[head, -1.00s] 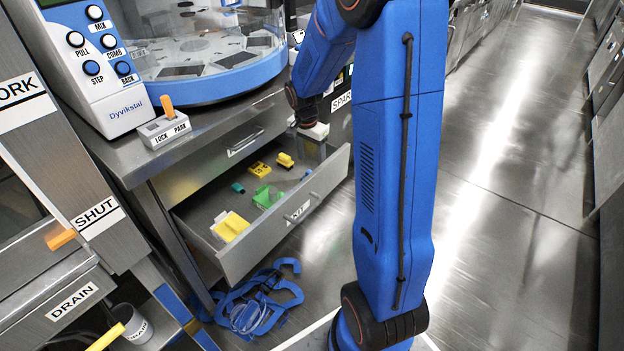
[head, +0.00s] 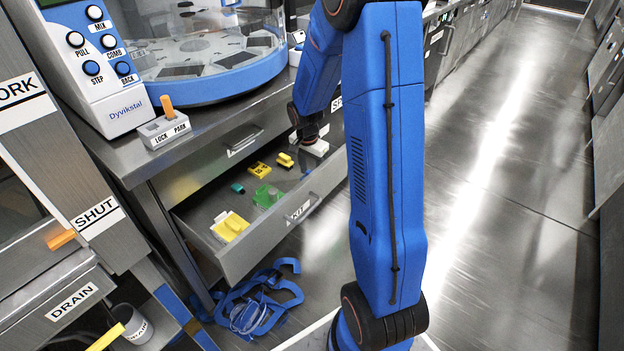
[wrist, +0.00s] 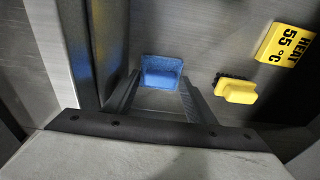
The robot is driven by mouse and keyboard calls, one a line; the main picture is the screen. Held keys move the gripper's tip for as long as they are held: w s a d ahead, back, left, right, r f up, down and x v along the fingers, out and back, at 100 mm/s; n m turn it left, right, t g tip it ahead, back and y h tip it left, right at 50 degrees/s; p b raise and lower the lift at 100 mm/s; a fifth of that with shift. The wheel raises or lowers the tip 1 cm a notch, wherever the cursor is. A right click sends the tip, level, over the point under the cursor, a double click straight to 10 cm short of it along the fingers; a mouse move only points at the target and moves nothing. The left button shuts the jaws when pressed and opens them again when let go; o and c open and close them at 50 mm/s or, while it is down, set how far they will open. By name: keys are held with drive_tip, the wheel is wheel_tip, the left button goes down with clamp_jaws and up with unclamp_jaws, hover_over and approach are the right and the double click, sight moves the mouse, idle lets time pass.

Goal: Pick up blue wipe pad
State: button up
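The blue wipe pad (wrist: 161,72) lies in the open drawer, close to its wall. In the wrist view it appears between the tips of my two fingers, with a pale strip below it. My gripper (wrist: 160,88) is open, with one finger on each side of the pad's outline. I cannot tell how far the fingertips are above the drawer floor. In the head view my gripper (head: 308,164) is over the far right end of the drawer, and the pad is mostly hidden or too small to make out there.
The KIT drawer (head: 262,243) also holds a yellow brush-like block (wrist: 236,91), a yellow HEAT 55 °C tag (wrist: 287,43), a green piece (head: 267,196), a teal piece (head: 237,187) and a yellow-and-white pad (head: 230,227). Blue tubing (head: 252,312) lies on the floor below.

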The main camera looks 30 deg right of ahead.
drive_tip(key=c, duration=0.8)
wheel_tip(320, 180, up, 10)
